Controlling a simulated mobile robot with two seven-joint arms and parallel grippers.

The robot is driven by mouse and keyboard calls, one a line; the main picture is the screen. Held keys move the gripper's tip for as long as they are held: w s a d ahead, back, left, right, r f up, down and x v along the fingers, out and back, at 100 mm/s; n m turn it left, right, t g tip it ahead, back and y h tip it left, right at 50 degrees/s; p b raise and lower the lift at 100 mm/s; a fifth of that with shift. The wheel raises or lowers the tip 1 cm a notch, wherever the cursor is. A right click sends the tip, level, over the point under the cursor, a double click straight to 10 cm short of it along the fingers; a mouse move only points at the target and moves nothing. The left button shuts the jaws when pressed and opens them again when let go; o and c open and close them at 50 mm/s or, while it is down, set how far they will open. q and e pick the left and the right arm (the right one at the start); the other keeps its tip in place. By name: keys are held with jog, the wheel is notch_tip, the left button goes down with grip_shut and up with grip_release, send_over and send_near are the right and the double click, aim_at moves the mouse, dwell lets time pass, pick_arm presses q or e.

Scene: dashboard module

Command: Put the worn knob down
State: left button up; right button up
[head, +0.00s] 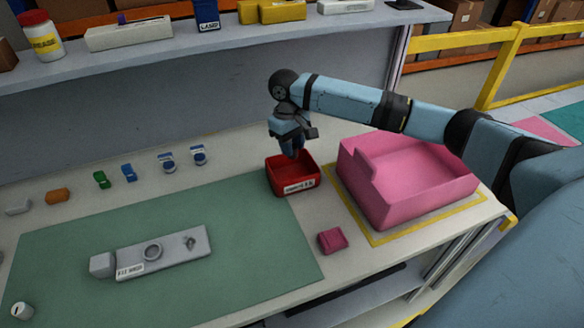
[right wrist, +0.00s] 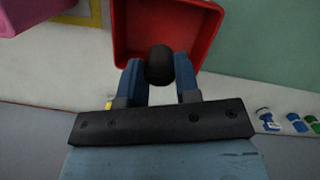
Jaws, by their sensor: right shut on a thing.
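The worn knob (right wrist: 159,66) is a dark, rounded piece held between the two blue fingers of my right gripper (right wrist: 160,82) in the right wrist view. In the head view my right gripper (head: 291,150) points down at the red bin (head: 294,181), with its fingertips at or just over the back of the opening. The knob is hidden there. The red bin also shows behind the knob in the right wrist view (right wrist: 205,30); I cannot tell whether the knob touches it. My left gripper is not in view.
A large pink bin (head: 425,195) stands right of the red bin, inside a yellow outline. A grey dashboard module (head: 175,252) lies on the green mat (head: 80,225). A small pink block (head: 332,240) lies in front. Several small coloured parts line the back, below a shelf (head: 230,30).

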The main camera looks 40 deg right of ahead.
aim_at(292, 178)
notch_tip(292, 178, down, 8)
jog(key=shift+f, duration=0.1)
dwell(0.4)
jog(key=shift+f, duration=0.1)
jog(key=shift+f, duration=0.25)
jog(key=o, duration=0.9)
jog(key=shift+r, duration=0.15)
jog(key=r, duration=0.4)
jog(key=w+r, duration=0.1)
jog(key=r, duration=0.7)
jog(key=shift+w+a+r, duration=0.15)
jog(key=shift+w+r, duration=0.05)
jog(key=shift+w, duration=0.2)
